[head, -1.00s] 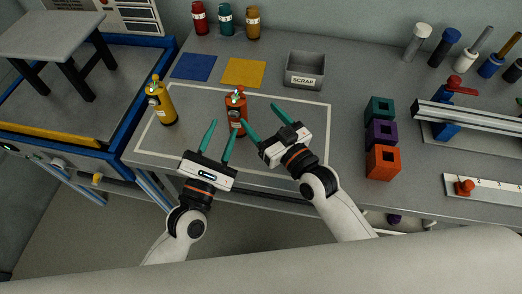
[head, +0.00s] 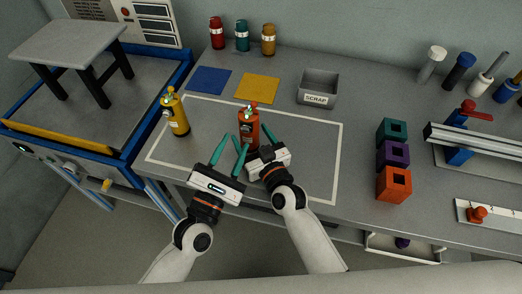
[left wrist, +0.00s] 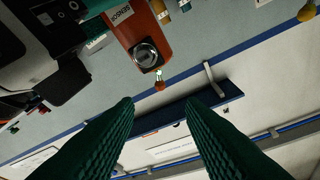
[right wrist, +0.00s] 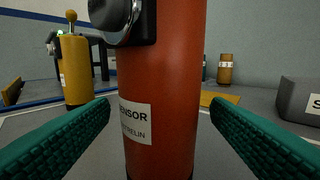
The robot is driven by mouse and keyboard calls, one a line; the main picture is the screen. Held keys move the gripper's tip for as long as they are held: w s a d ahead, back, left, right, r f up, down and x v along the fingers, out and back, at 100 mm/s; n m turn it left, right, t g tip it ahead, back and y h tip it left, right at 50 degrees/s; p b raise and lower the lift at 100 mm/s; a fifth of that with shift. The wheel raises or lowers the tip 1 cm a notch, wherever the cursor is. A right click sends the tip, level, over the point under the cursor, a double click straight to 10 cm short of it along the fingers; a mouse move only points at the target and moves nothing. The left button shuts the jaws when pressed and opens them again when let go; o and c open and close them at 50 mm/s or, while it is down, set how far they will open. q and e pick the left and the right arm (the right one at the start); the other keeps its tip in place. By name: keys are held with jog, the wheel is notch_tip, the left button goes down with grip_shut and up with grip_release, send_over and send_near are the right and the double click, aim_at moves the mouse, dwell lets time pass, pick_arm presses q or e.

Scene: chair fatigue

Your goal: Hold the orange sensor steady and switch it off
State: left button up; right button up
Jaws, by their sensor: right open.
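The orange sensor (head: 249,128) stands upright on the bench inside the white outline. In the right wrist view the sensor (right wrist: 165,90) fills the space between the fingers of my right gripper (right wrist: 160,112), which is open; gaps show on both sides. A round metal knob on a dark mount juts from its upper left side there. My left gripper (head: 233,153) is open and empty, just left of and nearer than the sensor. In the left wrist view the sensor (left wrist: 128,28) and its knob (left wrist: 145,55) are beyond the open fingertips, with a small greenish light beside the knob.
A yellow bottle-shaped unit (head: 175,114) stands to the left. Blue (head: 209,80) and yellow (head: 257,88) mats and a scrap bin (head: 319,88) lie behind. Coloured blocks (head: 392,157) stand to the right. The outlined area right of my grippers is clear.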

jog(key=shift+x, duration=0.95)
